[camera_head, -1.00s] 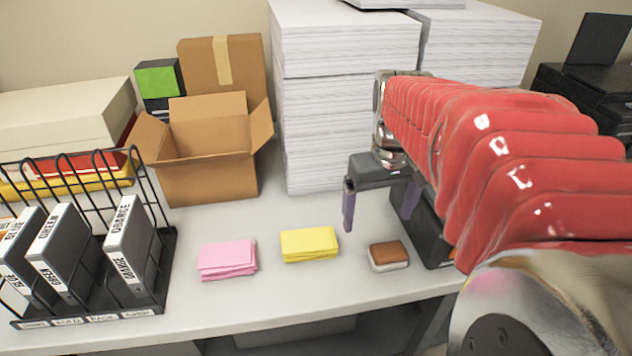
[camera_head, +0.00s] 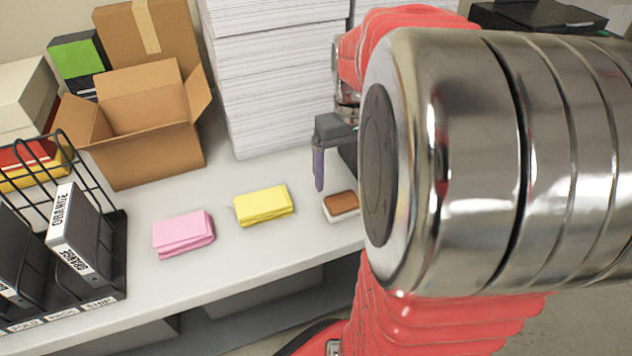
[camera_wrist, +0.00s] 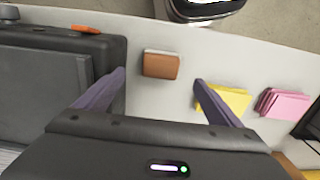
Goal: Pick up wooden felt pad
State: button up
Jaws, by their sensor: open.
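The wooden felt pad (camera_head: 341,205) is a small block with a brown top and a whitish base. It lies on the table near its front edge, right of the yellow pad, partly hidden by my arm. In the wrist view the pad (camera_wrist: 161,65) lies ahead of the gap between my fingers, apart from both. My gripper (camera_wrist: 160,84) is open and empty. In the head view one finger of my gripper (camera_head: 319,168) hangs behind the pad; the other is hidden by my arm.
Yellow sticky notes (camera_head: 264,206) and pink sticky notes (camera_head: 183,235) lie left of the pad. A black case (camera_wrist: 60,75) stands beside it in the wrist view. Paper stacks (camera_head: 275,80), an open carton (camera_head: 150,150) and a wire rack (camera_head: 110,290) stand further off.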

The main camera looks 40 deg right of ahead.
aim_at(342, 199)
jog(key=shift+f, duration=2.55)
jog(key=shift+w+f, duration=0.2)
jog(key=shift+f, duration=2.4)
jog(key=shift+c, duration=0.3)
jog(key=c, duration=1.2)
notch_tip(342, 199, up, 10)
jog(key=shift+r, duration=0.1)
